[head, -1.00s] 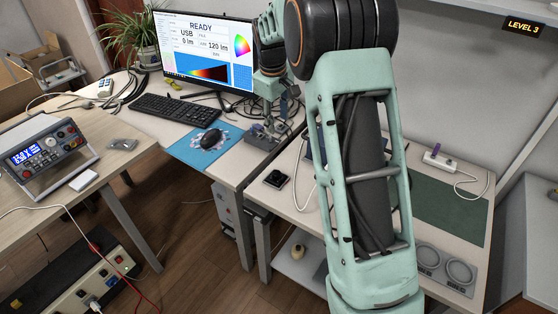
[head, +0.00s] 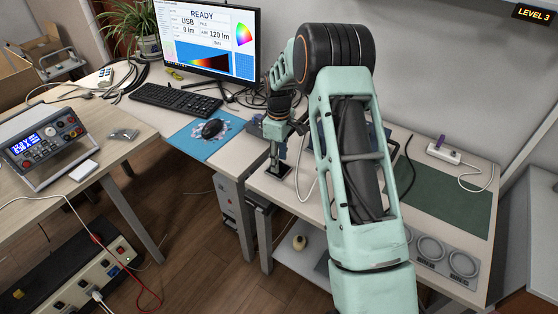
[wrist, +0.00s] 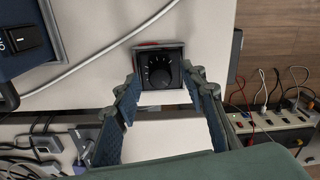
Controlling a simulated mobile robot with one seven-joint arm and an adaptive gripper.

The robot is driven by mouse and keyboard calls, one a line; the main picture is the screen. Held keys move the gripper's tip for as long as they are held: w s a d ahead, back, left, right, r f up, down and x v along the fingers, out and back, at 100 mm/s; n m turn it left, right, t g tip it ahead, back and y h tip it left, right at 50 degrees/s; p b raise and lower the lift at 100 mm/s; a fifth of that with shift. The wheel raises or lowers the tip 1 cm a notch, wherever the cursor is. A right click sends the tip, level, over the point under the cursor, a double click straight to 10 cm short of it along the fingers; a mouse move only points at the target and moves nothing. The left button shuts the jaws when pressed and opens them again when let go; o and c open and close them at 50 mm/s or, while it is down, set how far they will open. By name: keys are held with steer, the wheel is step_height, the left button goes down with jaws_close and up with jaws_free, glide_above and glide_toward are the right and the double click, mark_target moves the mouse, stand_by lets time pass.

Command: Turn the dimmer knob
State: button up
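The dimmer knob (wrist: 159,77) is a round black dial with white marks on a dark square box. It lies near the table edge and shows face-on in the wrist view. My gripper (head: 276,157) points down over the dimmer box (head: 278,171) in the head view and hides much of it. In the wrist view its two fingers are spread, one to each side of the knob, with nothing between them in hold. I cannot tell how high the fingertips are above the dial.
A white cable (wrist: 95,58) runs across the table beside the dimmer. A dark device with a rocker switch (wrist: 22,39) stands to its left in the wrist view.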

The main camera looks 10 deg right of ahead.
steer(key=shift+f, duration=0.45)
steer(key=shift+c, duration=0.6)
jaws_close()
steer(key=shift+m, duration=0.3)
steer(key=m+b, duration=0.1)
steer(key=m, duration=0.2)
steer(key=shift+m+b, duration=0.3)
steer(key=shift+m, duration=1.7)
